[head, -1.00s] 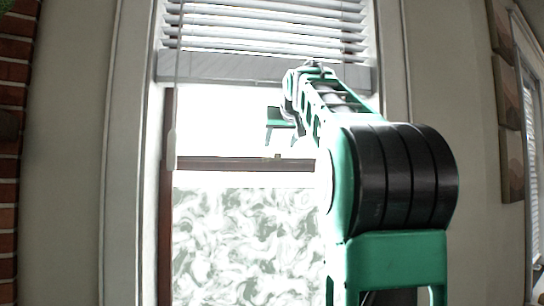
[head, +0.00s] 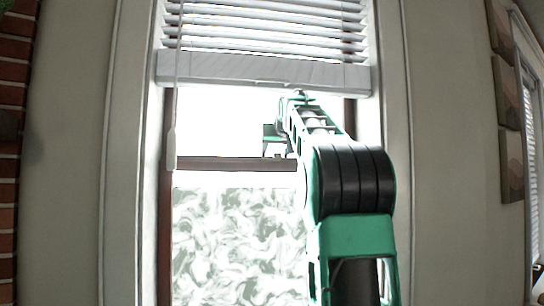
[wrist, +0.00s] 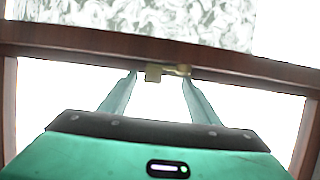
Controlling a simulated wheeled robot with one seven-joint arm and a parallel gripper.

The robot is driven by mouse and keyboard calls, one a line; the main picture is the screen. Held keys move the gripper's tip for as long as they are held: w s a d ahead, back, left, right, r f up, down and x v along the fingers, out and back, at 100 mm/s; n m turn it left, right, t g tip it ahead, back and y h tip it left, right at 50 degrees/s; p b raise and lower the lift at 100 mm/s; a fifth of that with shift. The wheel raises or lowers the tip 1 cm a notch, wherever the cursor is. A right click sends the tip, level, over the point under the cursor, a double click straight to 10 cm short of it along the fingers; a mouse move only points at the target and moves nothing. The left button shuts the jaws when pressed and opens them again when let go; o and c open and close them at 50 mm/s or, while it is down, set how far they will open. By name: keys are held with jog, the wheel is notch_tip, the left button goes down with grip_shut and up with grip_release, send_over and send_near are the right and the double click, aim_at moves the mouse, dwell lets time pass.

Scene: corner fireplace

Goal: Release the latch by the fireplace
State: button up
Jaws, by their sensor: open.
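The latch (wrist: 168,71) is a small brass-coloured piece on the dark brown window rail (wrist: 90,42), near the middle of the wrist view. The rail also shows in the head view (head: 225,164). I cannot make out the latch there, behind or near my gripper (head: 275,148). In the wrist view my gripper (wrist: 159,79) is open and empty. Its two fingertips appear on either side of the latch, close to the rail edge. Whether they touch the rail or the latch, I cannot tell.
White blinds (head: 265,70) hang above my arm, with a wand (head: 171,150) at the left. Patterned glass (head: 235,240) fills the lower window. Brick (head: 12,150) stands at the far left, and pictures (head: 508,110) hang on the right wall.

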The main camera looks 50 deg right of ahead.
aim_at(276, 157)
jog(key=shift+c, duration=0.7)
jog(key=c, duration=0.9)
jog(key=shift+a+m+h, duration=0.3)
jog(key=shift+w+a+m+g+h, duration=0.1)
jog(key=shift+a+m+g+h, duration=0.05)
jog(key=shift+m+g+h, duration=0.3)
jog(key=shift+a+m+g+h, duration=0.35)
jog(key=shift+m+g+h, duration=0.4)
jog(key=shift+m+g, duration=0.3)
jog(key=shift+a+m+g+h, duration=0.35)
jog(key=shift+m+g+h, duration=0.35)
jog(key=shift+m+g, duration=0.25)
jog(key=shift+w+a+r+m+g+h, duration=0.1)
jog(key=shift+a+m+g+h, duration=0.15)
jog(key=shift+m+g, duration=0.5)
jog(key=shift+a+f+m+g+h, duration=0.1)
jog(key=shift+a+m+g+h, duration=0.1)
jog(key=shift+m+g, duration=0.5)
jog(key=shift+w+a+r+m+g+h, duration=0.15)
jog(key=shift+m+g+h, duration=0.1)
jog(key=shift+m+g, duration=0.45)
jog(key=shift+a+m+g, duration=0.2)
jog(key=shift+m+g, duration=0.2)
jog(key=shift+g, duration=0.3)
